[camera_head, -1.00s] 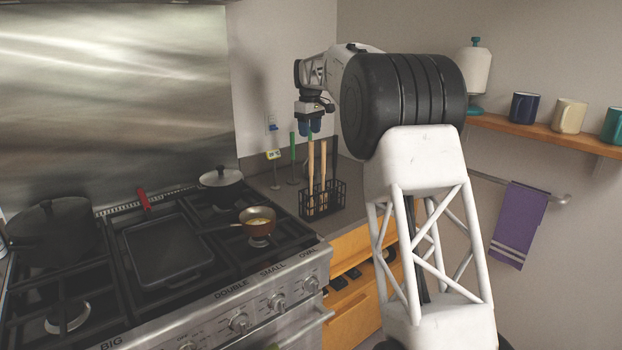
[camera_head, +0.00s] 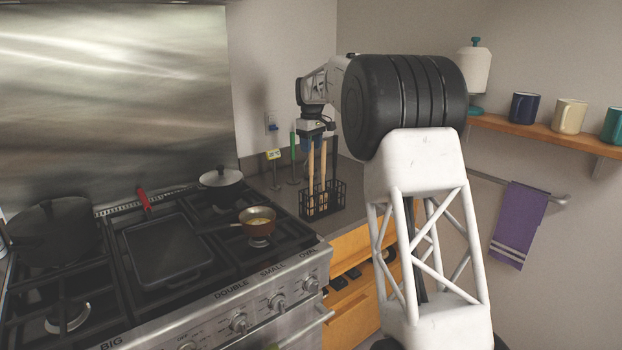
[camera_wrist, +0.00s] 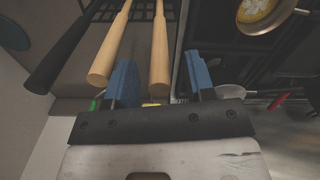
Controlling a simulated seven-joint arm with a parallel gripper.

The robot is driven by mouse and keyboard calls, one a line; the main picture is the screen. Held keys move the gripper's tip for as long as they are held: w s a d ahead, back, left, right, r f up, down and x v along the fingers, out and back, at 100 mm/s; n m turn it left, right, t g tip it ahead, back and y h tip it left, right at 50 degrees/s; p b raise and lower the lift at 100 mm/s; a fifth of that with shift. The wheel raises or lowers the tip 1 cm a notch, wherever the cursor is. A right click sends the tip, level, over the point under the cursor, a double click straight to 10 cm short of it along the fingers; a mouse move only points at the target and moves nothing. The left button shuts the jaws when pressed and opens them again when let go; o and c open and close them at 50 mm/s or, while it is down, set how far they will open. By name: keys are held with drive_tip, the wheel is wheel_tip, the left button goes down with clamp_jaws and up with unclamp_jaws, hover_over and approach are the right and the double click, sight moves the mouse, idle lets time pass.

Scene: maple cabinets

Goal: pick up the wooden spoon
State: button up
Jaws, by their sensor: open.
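Two wooden handles stand upright in a black wire utensil caddy (camera_head: 334,198) on the counter right of the stove. In the head view one wooden handle (camera_head: 310,165) is on the left and another (camera_head: 323,162) just right of it; the spoon's head is hidden, so I cannot tell which handle is the spoon's. My gripper (camera_head: 312,146) is open, pointing down at the handle tops. In the wrist view, one wooden handle (camera_wrist: 160,60) lies between the blue fingers (camera_wrist: 160,82), and the other (camera_wrist: 108,50) passes beside the left finger.
A black-handled utensil (camera_head: 334,160) shares the caddy. A green-handled item (camera_head: 293,146) stands behind. A mug shelf (camera_head: 545,134) is on the right wall.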

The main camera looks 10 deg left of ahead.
drive_tip(key=shift+f, duration=0.65)
drive_tip(key=shift+c, duration=0.3)
clamp_jaws()
